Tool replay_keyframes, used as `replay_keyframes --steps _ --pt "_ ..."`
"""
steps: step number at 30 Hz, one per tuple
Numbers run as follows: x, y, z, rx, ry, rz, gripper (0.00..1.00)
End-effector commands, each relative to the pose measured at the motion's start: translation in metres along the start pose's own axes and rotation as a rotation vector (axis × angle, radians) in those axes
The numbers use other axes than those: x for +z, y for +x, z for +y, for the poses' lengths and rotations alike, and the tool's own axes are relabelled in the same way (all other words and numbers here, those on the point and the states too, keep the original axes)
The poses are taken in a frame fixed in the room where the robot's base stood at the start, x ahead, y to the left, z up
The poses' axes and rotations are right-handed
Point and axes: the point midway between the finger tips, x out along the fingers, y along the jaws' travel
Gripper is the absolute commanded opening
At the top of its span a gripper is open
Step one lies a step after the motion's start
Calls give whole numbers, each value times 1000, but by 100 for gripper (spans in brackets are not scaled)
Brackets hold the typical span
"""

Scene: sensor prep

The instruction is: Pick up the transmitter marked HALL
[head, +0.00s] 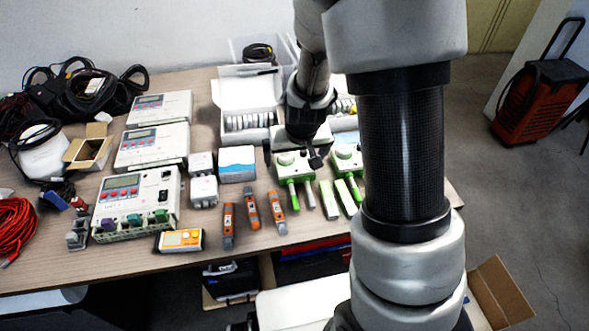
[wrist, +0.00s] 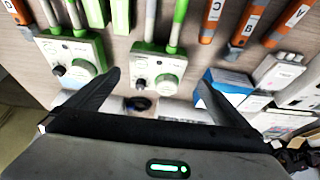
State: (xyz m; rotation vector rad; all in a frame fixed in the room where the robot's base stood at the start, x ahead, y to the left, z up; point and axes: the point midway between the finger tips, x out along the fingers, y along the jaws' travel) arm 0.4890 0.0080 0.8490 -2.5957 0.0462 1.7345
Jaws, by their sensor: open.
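Two pale transmitters with green trim and round knobs lie side by side on the table in the head view, a left one (head: 291,160) and a right one (head: 346,157). In the wrist view the left one (wrist: 157,67) shows near the middle and the other (wrist: 75,55) to its left. Green and grey probes lead off both. I cannot read HALL on either. My gripper (head: 292,157) is open and empty over the left transmitter. In the wrist view its fingers (wrist: 158,79) spread either side of that transmitter's body; I cannot tell the exact height.
Several orange lettered tools (head: 252,211) lie left of the transmitters. A blue-and-white box (head: 237,164) and white adapters (head: 203,191) stand beyond them. An open white case (head: 247,105) is behind my gripper. Grey meters (head: 136,203) and cables fill the left side.

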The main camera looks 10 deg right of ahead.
Motion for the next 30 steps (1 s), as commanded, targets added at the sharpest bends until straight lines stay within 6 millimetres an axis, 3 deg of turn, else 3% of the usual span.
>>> replay_keyframes --steps 1,10,18,28,30 --pt "1 11 1 0 1 -3 100" --pt "0 34 2 0 1 -1 100" --pt "-3 72 6 -1 0 -1 100" --pt "-4 77 6 -1 0 0 100" --pt "-4 77 6 -1 0 0 88"
